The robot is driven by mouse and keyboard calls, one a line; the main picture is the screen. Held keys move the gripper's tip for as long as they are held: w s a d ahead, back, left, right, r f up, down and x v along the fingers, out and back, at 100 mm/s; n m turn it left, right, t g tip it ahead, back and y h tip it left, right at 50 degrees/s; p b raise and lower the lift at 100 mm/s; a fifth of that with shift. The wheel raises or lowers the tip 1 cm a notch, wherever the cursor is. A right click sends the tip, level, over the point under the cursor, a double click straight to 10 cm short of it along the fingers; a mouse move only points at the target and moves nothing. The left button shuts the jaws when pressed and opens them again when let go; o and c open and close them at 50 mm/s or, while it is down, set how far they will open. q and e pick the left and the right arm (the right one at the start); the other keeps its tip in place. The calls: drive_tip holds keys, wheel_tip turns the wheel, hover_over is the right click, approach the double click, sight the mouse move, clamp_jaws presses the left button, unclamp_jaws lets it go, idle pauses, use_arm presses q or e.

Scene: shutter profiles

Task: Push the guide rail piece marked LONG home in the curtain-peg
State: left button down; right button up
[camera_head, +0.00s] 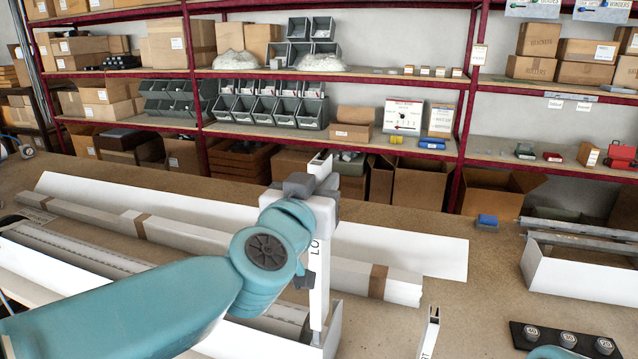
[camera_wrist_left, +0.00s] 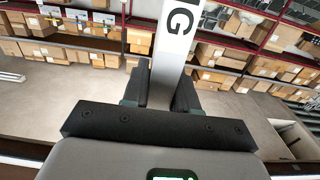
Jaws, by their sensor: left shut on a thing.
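The white guide rail piece (camera_head: 318,285) stands nearly upright over the bench in the head view, with "LO" readable on its side. In the left wrist view its face shows a large "G" (camera_wrist_left: 181,22). My left gripper (camera_head: 312,186) is shut on it near its upper end; the dark fingers (camera_wrist_left: 162,88) close on both sides in the wrist view. The rail's lower end is down by the end of a white channel (camera_head: 333,335); I cannot tell how it sits there. I cannot make out the curtain-peg. My right gripper is not in view.
A second upright white piece (camera_head: 429,334), its marking ending in "RT", stands to the right. Long white profiles (camera_head: 190,235) lie across the bench. A black holder with round weights (camera_head: 567,338) is at lower right. Shelves with cartons and bins (camera_head: 265,108) stand behind.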

use_arm(q)
drive_tip(key=shift+f+b, duration=1.95)
drive_tip(key=shift+f, duration=0.5)
drive_tip(key=c, duration=0.8)
unclamp_jaws()
drive_tip(key=v, duration=1.6)
drive_tip(key=shift+s+r, duration=0.1)
drive_tip(key=shift+s, duration=0.05)
